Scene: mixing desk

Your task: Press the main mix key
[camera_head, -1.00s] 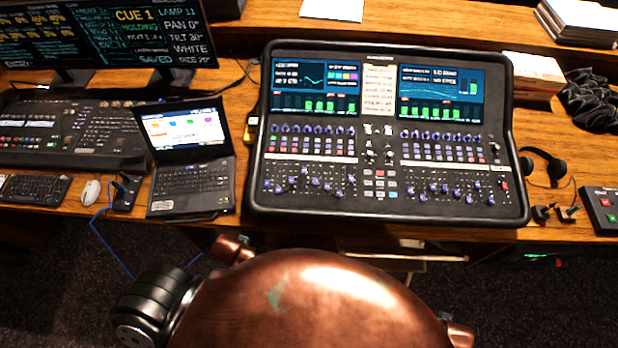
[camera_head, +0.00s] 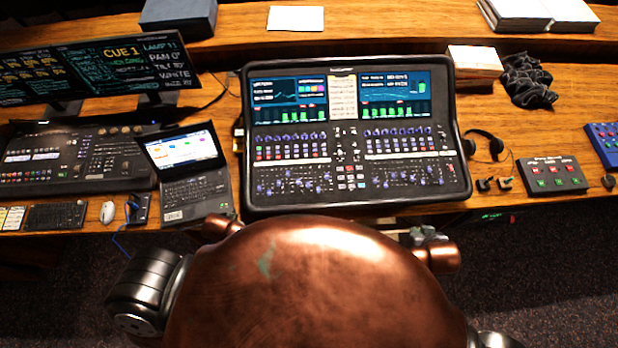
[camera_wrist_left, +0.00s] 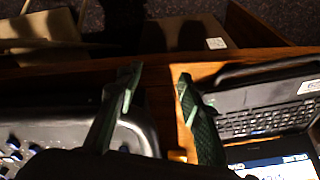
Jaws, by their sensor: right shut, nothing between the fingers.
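The black mixing console (camera_head: 350,208) stands on the wooden desk in the middle of the head view, with two lit screens, rows of knobs and faders. A small block of keys (camera_head: 350,178), some red, is low in its centre; I cannot read which is the main mix key. My right gripper (camera_head: 428,236) is shut and empty just in front of the console's near edge, partly hidden by my copper body. In the left wrist view my left gripper (camera_wrist_left: 158,78) has its two dark fingers apart, with nothing between them, above the desk edge between console (camera_wrist_left: 60,110) and laptop (camera_wrist_left: 265,108).
The laptop (camera_head: 195,190) stands left of the console, with a lighting desk (camera_head: 70,160) and monitor (camera_head: 100,70) beyond. Headphones (camera_head: 490,145) and a grey button box (camera_head: 552,175) lie to the right. A book stack (camera_head: 475,62) stands behind the console's right corner.

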